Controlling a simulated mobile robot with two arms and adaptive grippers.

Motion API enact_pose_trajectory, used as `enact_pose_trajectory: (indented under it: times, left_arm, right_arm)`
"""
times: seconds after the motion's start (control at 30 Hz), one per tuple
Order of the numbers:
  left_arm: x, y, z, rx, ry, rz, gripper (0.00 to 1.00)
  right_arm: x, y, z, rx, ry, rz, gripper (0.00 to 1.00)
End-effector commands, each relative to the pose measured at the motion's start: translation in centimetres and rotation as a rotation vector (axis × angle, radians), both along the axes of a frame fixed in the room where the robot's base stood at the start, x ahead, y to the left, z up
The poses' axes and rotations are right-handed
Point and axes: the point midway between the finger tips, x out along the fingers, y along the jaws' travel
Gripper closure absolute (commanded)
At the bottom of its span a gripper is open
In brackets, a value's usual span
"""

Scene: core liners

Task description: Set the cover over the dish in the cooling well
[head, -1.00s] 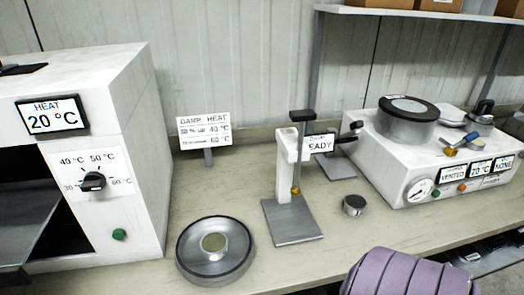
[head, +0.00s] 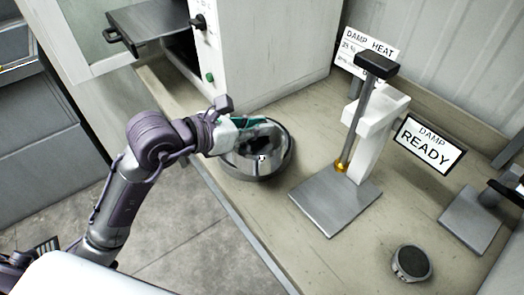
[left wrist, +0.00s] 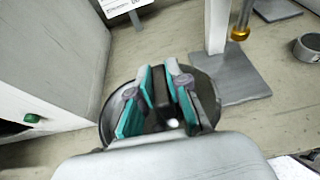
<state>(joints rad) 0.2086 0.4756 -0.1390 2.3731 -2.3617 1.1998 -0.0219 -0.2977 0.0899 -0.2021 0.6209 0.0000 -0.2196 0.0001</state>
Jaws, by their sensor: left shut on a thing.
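My left gripper (head: 238,130) reaches in from the left over the round metal cooling well (head: 284,166) on the bench. In the left wrist view its teal-padded fingers (left wrist: 160,100) are closed on a narrow dark piece, which looks like the grip of the cover (left wrist: 160,90). A dark, shiny round surface lies under the fingers within the well's rim. The fingers and wrist hide much of it, so I cannot tell whether the cover rests on the well or hangs just above it. The dish is hidden. My right gripper is not in view.
A stand with a metal base (head: 335,203) and upright rod is right of the well. A small dark-topped round pot (head: 411,263) is farther right. The white heat cabinet (head: 275,50) stands behind the well. The bench's front edge is close by.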

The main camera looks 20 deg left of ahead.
Motion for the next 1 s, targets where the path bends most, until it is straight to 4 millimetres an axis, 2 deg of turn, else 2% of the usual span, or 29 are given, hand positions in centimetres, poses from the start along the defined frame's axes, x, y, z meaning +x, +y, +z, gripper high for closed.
enact_pose_trajectory:
  times: [0.13,0.37,0.53,0.73,0.9,1.0]
  left_arm:
    - [2.1,0.7,-1.0,0.0,0.008,0.016,1.0]
    - [7.0,2.6,-4.1,-0.002,0.009,0.016,1.0]
    - [9.8,3.7,-5.9,-0.002,0.007,0.014,1.0]
    - [10.9,4.1,-7.1,-0.003,0.006,0.012,1.0]
    - [10.8,4.1,-9.6,-0.003,0.009,0.013,1.0]
    - [10.9,4.1,-10.5,-0.002,0.004,0.013,1.0]
  right_arm:
    - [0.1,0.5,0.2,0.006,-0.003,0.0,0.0]
    - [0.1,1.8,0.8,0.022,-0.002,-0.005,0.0]
    - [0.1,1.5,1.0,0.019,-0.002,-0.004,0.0]
    - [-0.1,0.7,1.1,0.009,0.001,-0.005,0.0]
    - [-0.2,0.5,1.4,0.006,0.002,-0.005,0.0]
    - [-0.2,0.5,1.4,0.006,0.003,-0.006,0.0]
